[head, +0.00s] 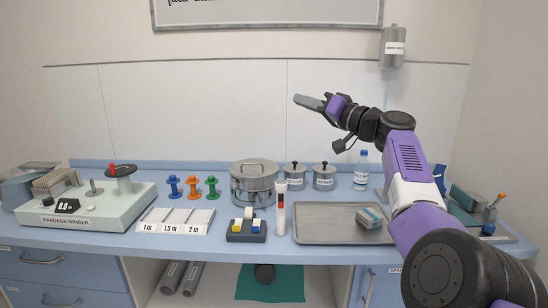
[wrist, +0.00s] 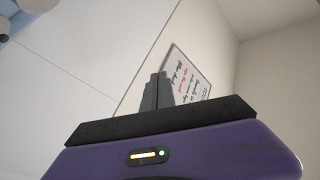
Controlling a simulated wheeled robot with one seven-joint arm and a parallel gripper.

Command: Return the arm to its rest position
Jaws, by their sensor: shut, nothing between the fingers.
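My gripper (head: 299,99) is raised high above the counter, in front of the white wall panels, with its fingers pointing left. It is shut and empty. In the wrist view the two grey fingers (wrist: 157,92) stand close together, with wall, ceiling and a sign behind them. My purple and white arm reaches up from the lower right of the head view and bends left at the top. Nothing touches the gripper. Part of the counter's right side is hidden behind the arm.
Air around the gripper is clear.

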